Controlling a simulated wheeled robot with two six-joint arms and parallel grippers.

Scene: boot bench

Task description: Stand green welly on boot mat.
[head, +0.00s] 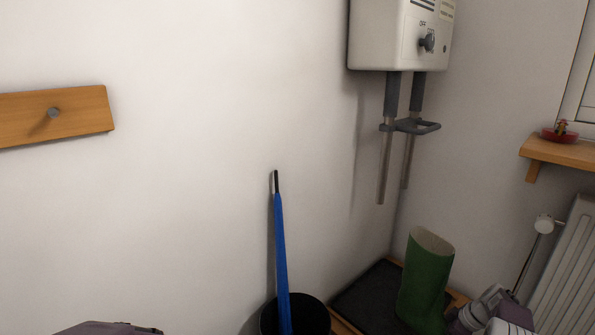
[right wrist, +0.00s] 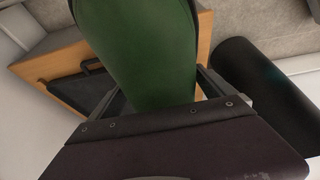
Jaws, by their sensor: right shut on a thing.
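The green welly (head: 425,280) stands roughly upright at the lower right of the head view, with its open top up; its foot is cut off by the frame edge. My right gripper (right wrist: 158,88) is shut on its green shaft (right wrist: 140,45), one finger on each side, in the right wrist view. The dark boot mat (head: 365,292) lies on the wooden bench behind and left of the welly. A corner of the mat (right wrist: 80,88) shows left of the welly in the right wrist view. I cannot tell whether the sole touches anything. My left gripper is not in view.
A black bin (head: 310,318) with a blue umbrella (head: 281,255) stands left of the mat. A white heater box (head: 400,35) with pipes hangs above the mat. A radiator (head: 568,275) and a small shelf (head: 560,150) are at the right. The bench edge (right wrist: 205,40) shows beside the welly.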

